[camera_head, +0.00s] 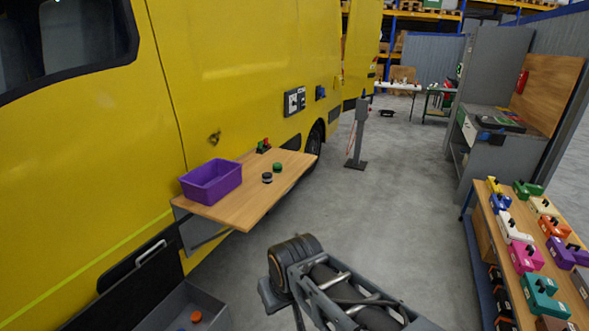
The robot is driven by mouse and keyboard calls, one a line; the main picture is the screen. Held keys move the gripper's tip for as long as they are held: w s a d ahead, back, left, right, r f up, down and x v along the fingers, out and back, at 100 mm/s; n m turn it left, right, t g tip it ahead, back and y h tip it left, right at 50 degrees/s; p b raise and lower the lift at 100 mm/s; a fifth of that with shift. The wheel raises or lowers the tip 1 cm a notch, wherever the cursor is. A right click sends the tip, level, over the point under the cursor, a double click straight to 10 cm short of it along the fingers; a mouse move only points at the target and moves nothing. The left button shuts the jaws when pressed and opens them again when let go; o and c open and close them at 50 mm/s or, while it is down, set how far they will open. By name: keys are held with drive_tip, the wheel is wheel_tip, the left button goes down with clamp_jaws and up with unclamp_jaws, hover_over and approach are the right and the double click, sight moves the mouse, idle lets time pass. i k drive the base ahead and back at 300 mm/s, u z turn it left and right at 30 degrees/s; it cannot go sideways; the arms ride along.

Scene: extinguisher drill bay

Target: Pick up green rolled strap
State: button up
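A small round green item (278,167), which looks like the green rolled strap, lies on the wooden fold-out table (240,208) at the side of the yellow van. A similar black roll (267,178) lies just in front of it and to its left. My arm shows at the bottom centre, in front of the table and apart from it. My gripper's fingers do not show in this view.
A purple bin (211,183) stands on the table's left part. A small green and red item (263,146) sits at its back edge. A grey post (359,132) stands beyond. A bench of coloured cases (525,258) is at right. Grey floor lies clear between.

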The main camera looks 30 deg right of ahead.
sight(277, 167)
drive_tip(key=z, duration=1.35)
drive_tip(key=i, duration=3.9)
drive_tip(key=u, duration=4.95)
